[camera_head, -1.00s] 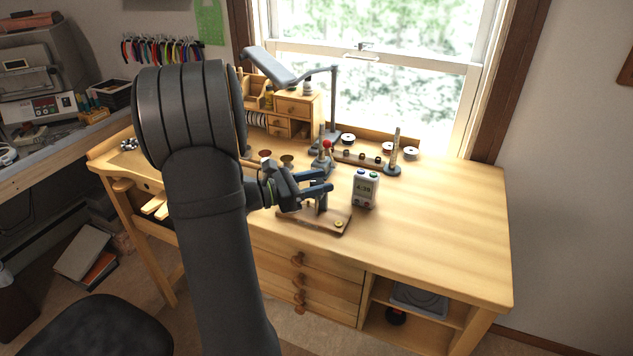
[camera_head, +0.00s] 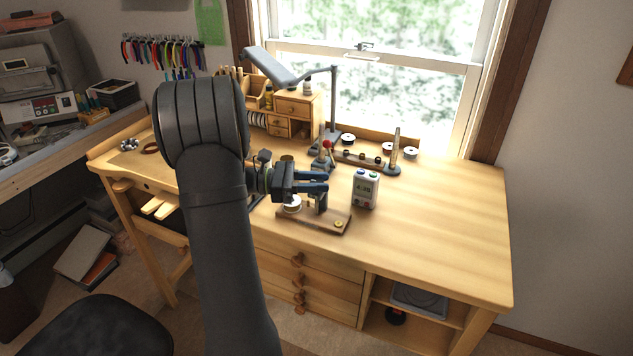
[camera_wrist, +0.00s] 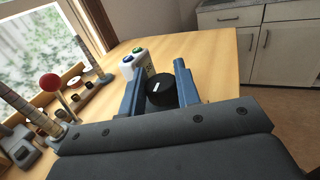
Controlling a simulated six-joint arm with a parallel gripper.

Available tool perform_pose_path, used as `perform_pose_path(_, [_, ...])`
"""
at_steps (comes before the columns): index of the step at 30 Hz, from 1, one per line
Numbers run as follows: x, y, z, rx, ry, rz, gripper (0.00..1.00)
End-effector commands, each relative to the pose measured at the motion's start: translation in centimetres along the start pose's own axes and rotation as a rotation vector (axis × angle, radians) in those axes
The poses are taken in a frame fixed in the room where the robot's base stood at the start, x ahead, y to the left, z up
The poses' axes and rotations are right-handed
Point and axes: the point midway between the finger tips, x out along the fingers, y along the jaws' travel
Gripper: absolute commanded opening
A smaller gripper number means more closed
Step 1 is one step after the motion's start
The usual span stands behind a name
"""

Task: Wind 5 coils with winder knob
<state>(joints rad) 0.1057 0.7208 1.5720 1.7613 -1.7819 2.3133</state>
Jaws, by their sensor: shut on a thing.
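The winder stands on a brown wooden base (camera_head: 330,222) near the front of the bench, with a pale spool (camera_head: 292,206) on its left part and a brass disc (camera_head: 338,224) at its right end. My gripper (camera_head: 322,182) is over the winder. In the wrist view its two blue fingers (camera_wrist: 160,88) are on either side of the black winder knob (camera_wrist: 160,91), which has a white mark. The gripper is shut on this knob. In the head view the gripper hides the knob and part of the winder.
A white timer (camera_head: 364,189) stands close to the right of the winder and also shows in the wrist view (camera_wrist: 136,63). Behind are a red-topped tool (camera_head: 327,148), a spool rack (camera_head: 362,158) and a ring mandrel (camera_head: 394,155). The right bench top is clear.

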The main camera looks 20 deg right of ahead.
Motion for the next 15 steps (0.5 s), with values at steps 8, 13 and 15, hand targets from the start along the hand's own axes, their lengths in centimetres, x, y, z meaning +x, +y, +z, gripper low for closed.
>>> perform_pose_path(8, [0.02, 0.1, -0.06, -0.001, 0.0, -0.184, 0.07])
perform_pose_path(13, [-0.01, 0.09, -0.01, 0.0, 0.0, -0.256, 0.07])
perform_pose_path(15, [-0.02, 0.06, -0.04, -0.001, 0.0, -0.275, 0.07])
